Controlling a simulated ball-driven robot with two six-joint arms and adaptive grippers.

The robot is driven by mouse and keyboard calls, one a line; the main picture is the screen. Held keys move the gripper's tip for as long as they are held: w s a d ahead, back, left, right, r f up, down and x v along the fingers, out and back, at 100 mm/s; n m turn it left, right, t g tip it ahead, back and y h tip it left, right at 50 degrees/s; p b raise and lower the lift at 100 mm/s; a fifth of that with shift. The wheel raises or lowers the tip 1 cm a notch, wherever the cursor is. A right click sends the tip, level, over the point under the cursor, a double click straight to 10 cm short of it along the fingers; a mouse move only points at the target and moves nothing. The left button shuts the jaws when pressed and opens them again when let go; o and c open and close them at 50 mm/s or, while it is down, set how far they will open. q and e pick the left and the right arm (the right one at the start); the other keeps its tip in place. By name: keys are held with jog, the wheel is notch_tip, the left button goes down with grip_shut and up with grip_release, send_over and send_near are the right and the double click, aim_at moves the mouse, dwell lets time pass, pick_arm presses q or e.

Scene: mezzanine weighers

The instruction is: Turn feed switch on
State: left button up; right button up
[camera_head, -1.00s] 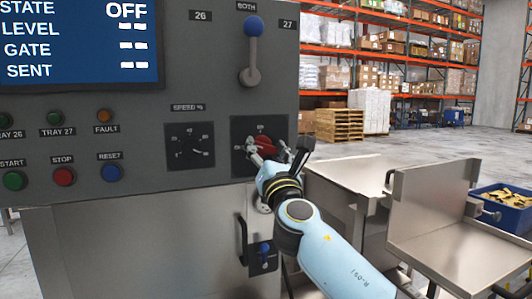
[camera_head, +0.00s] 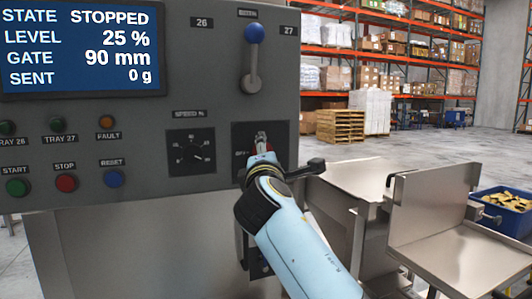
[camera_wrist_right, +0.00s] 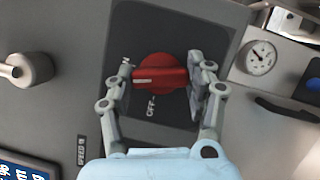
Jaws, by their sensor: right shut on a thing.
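The red rotary feed switch (camera_wrist_right: 160,75) sits on a dark plate on the grey control panel. In the head view only a bit of its red shows behind my right gripper (camera_head: 262,143). In the right wrist view, the fingers of my right gripper (camera_wrist_right: 163,82) stand on either side of the knob and are shut on it. The knob's white mark points left in that view, between the partly hidden "ON" lettering and the "OFF" lettering. The display (camera_head: 80,48) reads STOPPED, LEVEL 25 %, GATE 90 mm, SENT 0 g. My left gripper is out of view.
The speed dial (camera_head: 192,152) is left of the switch, and a blue-knobbed lever (camera_head: 254,55) is above it. Start (camera_head: 17,187), stop (camera_head: 66,183) and reset (camera_head: 113,178) buttons are further left. Steel trays (camera_head: 440,215) stand to the right.

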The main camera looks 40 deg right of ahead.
jog(key=shift+m+g+p, duration=0.6)
jog(key=shift+m, duration=0.9)
jog(key=shift+y, duration=0.3)
jog(key=shift+f, duration=0.1)
jog(key=o, duration=1.2)
jog(key=shift+r, duration=0.2)
